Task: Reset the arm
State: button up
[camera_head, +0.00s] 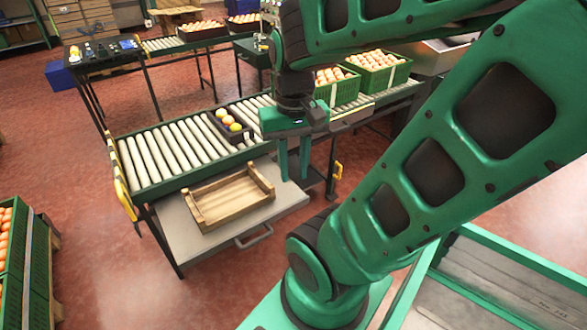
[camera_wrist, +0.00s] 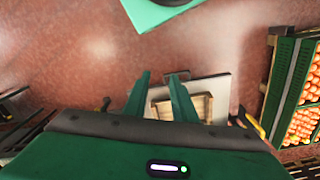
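My arm is green and bent across the right side of the head view. My gripper (camera_head: 294,179) hangs with its two fingers pointing down, to the right of the wooden crate (camera_head: 231,204) and above the floor side of the roller table. The fingers are apart and nothing shows between them. In the wrist view, my gripper (camera_wrist: 160,77) also shows two separated green fingers, with part of the wooden crate (camera_wrist: 203,107) behind them.
The crate sits empty on a grey shelf (camera_head: 290,200) beside the roller conveyor (camera_head: 160,160). A dark tray (camera_head: 241,137) with a few fruits lies on the rollers. Green crates of oranges (camera_head: 377,82) stand behind my gripper. Stacked crates (camera_head: 15,285) stand at left. Red floor is open between.

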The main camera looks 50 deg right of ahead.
jog(key=shift+s+a+r+n, duration=0.1)
jog(key=shift+s+n, duration=0.1)
jog(key=shift+s, duration=0.2)
jog(key=shift+s+a+r+n, duration=0.1)
jog(key=shift+s+n, duration=0.1)
jog(key=shift+s, duration=0.15)
jog(key=shift+w+f, duration=0.3)
jog(key=shift+w, duration=0.35)
